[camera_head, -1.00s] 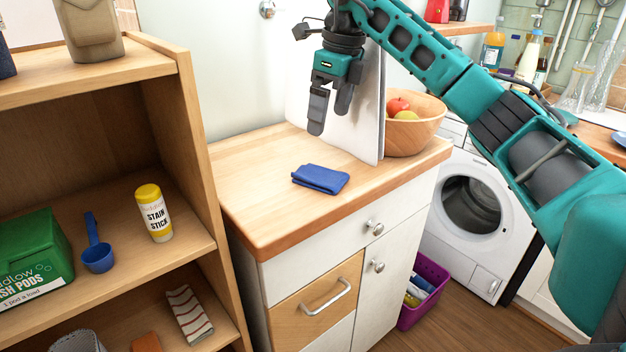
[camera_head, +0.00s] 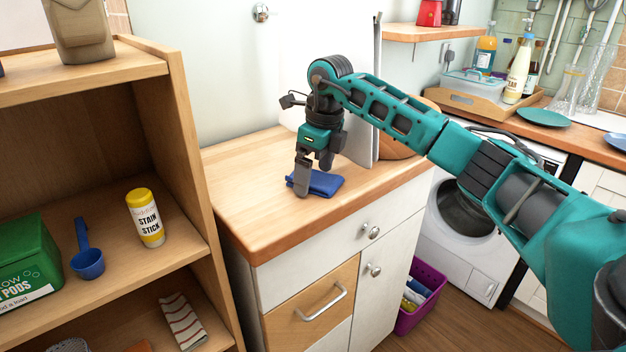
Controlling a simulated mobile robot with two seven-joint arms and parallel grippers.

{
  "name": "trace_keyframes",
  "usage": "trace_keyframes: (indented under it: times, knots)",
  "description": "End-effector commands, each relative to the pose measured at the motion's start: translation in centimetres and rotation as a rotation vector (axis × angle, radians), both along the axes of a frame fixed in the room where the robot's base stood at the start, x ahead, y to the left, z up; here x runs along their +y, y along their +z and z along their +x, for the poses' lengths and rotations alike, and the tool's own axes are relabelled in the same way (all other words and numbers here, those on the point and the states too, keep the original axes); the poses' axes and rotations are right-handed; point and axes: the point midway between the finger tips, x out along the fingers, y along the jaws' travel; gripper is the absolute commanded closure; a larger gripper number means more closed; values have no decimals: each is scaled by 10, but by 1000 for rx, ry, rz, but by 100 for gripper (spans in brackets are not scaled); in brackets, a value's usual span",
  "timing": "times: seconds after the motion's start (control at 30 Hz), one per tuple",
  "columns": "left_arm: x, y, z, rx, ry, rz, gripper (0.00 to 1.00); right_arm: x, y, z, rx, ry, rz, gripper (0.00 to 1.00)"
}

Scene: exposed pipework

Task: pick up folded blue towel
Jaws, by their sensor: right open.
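The folded blue towel (camera_head: 326,184) lies flat on the wooden top of the white cabinet (camera_head: 235,190). My right gripper (camera_head: 314,179) points down at the towel, with its jaws open. One finger is in front of the towel's left part and hides some of it; the other finger is above or behind the towel. I cannot tell whether the fingers touch it. My left gripper is not in view.
A white board stands upright behind the towel, with a wooden bowl (camera_head: 396,147) mostly hidden behind my arm. A wooden shelf unit (camera_head: 187,150) rises at the left, holding a stain stick (camera_head: 146,218) and blue scoop (camera_head: 87,258). The countertop left of the towel is clear.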

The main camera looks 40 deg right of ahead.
Motion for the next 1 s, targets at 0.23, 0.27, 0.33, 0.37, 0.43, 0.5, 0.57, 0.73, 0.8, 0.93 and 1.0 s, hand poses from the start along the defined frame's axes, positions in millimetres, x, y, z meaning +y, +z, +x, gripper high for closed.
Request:
trace_keyframes:
  times: [0.23,0.27,0.33,0.37,0.43,0.5,0.57,0.73,0.8,0.93,1.0]
  knots:
    - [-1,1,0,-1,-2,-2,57,0,-2,0,0,0,0,0]
    - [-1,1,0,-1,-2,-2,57,0,-2,0,0,0,0,3]
    - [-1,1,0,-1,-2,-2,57,0,-2,0,0,0,0,10]
    - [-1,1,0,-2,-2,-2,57,0,-2,0,0,0,0,12]
    - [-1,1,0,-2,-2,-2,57,0,-2,0,0,0,0,19]
    - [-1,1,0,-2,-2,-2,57,0,-2,0,0,0,0,26]
    - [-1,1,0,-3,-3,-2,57,0,-2,0,0,0,0,32]
    - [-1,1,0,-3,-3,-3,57,0,-2,0,0,0,0,48]
    - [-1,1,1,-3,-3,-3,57,0,-2,0,0,0,0,55]
    - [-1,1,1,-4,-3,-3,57,0,-2,0,-1,0,0,64]
    - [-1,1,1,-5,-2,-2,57,0,-2,0,-1,0,0,64]
